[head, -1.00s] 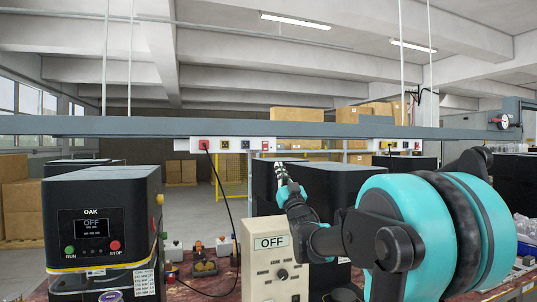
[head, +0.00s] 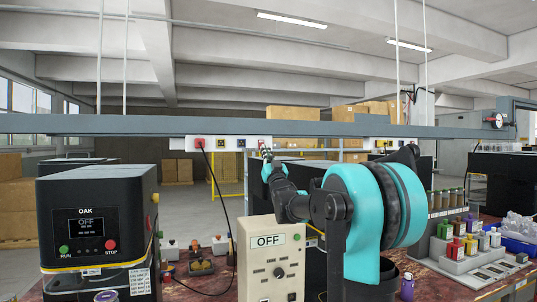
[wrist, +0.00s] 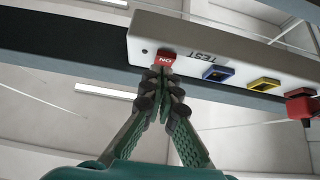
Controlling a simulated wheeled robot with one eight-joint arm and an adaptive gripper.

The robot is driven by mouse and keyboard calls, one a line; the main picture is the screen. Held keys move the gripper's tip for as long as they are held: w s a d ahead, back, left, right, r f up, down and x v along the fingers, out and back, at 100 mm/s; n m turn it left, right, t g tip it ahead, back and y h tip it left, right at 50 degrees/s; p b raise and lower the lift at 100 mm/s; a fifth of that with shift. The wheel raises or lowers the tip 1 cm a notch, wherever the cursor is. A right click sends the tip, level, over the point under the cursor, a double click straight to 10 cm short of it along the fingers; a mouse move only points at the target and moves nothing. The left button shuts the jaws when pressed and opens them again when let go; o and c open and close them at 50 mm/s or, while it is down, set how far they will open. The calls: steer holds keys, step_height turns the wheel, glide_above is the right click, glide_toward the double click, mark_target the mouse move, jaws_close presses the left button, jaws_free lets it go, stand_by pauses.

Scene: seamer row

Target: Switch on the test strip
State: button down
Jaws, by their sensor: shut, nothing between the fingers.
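The test strip (head: 229,143) is a white bar under the grey overhead rail. In the wrist view the strip (wrist: 190,52) carries the upside-down word TEST. Its red switch (wrist: 166,56) has white lettering that looks like ON upside down; I cannot tell whether it is lit. My gripper (wrist: 162,76) is shut and empty, its fingertips right at the switch's lower edge; contact is unclear.
A red plug (head: 199,142) with a hanging black cable sits at the strip's left end. The grey rail (head: 330,129) runs across above. A black OAK machine (head: 97,225) stands left, a beige box marked OFF (head: 270,262) below. A second strip (head: 390,145) is partly behind my arm.

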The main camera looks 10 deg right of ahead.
steer(key=shift+w+a, duration=0.1)
steer(key=shift+w, duration=0.25)
steer(key=shift+f, duration=0.1)
